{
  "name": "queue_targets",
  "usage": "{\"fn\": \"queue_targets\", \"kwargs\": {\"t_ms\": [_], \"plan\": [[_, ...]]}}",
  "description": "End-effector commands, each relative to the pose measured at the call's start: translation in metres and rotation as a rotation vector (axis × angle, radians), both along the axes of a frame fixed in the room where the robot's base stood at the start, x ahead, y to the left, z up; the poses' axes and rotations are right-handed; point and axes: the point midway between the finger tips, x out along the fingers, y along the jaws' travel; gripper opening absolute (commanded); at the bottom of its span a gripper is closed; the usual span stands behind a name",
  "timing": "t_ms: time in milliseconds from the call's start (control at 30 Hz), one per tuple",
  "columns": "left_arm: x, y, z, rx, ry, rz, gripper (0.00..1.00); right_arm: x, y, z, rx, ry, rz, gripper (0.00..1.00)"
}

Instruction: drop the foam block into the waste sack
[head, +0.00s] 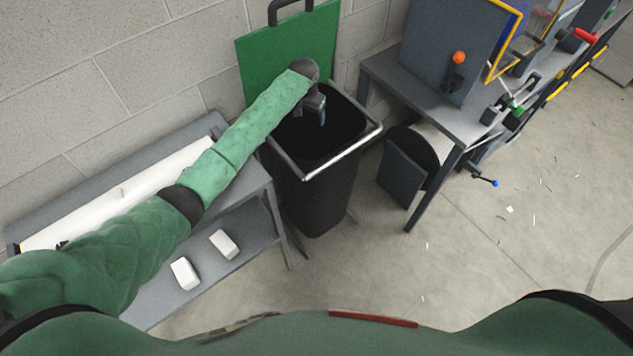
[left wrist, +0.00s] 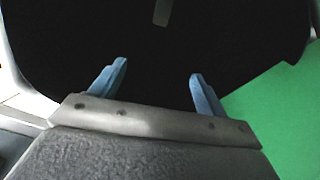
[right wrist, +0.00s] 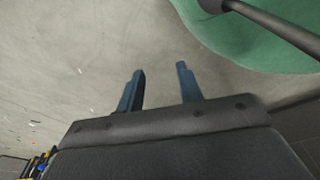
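The black waste sack (head: 318,195) hangs open in a frame with a pale rim, below the green lid. My left gripper (head: 322,115) is over its mouth, pointing down. In the left wrist view the left gripper (left wrist: 158,85) has its blue fingers wide apart, with nothing between them. Beyond them, a small pale block (left wrist: 161,12) shows against the dark inside of the sack, apart from the fingers; it looks like the foam block. My right gripper (right wrist: 163,85) is open and empty above the floor, out of the head view.
Two white blocks (head: 185,272) (head: 224,244) lie on the lower shelf of the grey bench (head: 262,178) at left. A grey worktable (head: 430,110) with tools stands right of the sack. The concrete floor in front is mostly clear, with small scraps.

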Motion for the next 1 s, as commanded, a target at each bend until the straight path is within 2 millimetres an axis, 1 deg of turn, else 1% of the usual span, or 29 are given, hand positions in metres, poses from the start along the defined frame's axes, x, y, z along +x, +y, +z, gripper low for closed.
{"fn": "queue_targets", "kwargs": {"t_ms": [167,300,333,400,567,700,800,1000], "plan": [[0.000,0.000,0.001,0.000,0.000,0.000,0.75,-0.002,0.001,-0.002,0.000,0.003,0.000,0.36],[-0.001,0.001,0.011,-0.001,-0.002,0.000,0.75,0.000,0.002,-0.006,0.000,0.007,0.000,0.36],[-0.001,0.001,0.015,-0.001,-0.002,-0.001,0.75,0.005,0.004,-0.005,0.002,0.002,0.000,0.36],[-0.002,0.002,0.026,-0.001,-0.003,-0.001,0.75,0.026,0.011,0.003,0.009,-0.021,0.000,0.36],[-0.005,0.003,0.051,-0.001,-0.003,-0.001,0.75,0.047,0.013,0.010,0.010,-0.035,0.000,0.36],[-0.006,0.004,0.067,-0.001,-0.001,0.000,0.75,0.052,0.018,0.018,0.012,-0.027,-0.003,0.36],[-0.007,0.005,0.073,-0.001,-0.001,0.000,0.75,0.054,0.019,0.022,0.012,-0.023,-0.004,0.36],[-0.008,0.005,0.077,0.000,0.000,0.000,0.75,0.056,0.019,0.025,0.012,-0.022,-0.005,0.36]]}}
